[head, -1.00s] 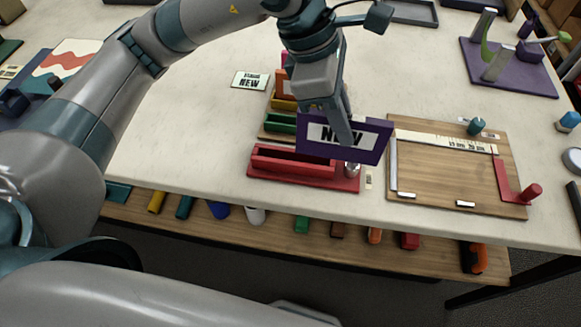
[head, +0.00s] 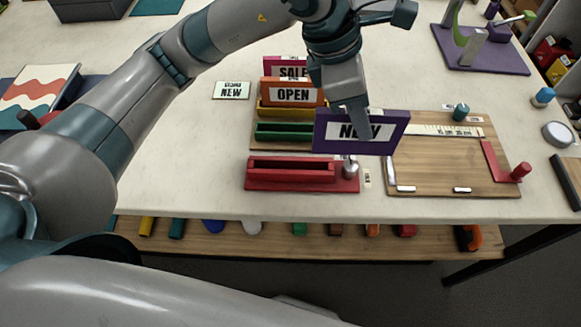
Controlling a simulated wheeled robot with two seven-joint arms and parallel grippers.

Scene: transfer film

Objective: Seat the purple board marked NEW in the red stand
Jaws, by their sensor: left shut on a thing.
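The purple board marked NEW (head: 325,147) is upright in my left gripper (head: 360,128), which is shut on it and partly covers its lettering. The board is held up to the right of and behind the red stand (head: 258,183), apart from its slot. The red stand, near the table's front edge, has an empty trough and a small metal knob (head: 351,169) at its right end. My right gripper is not in view.
Behind the red stand are a green stand (head: 283,131), a yellow stand (head: 290,110) with the orange OPEN board (head: 292,95), and a SALE board (head: 290,68). A wooden work board (head: 440,165) lies right. A small NEW card (head: 231,90) lies left.

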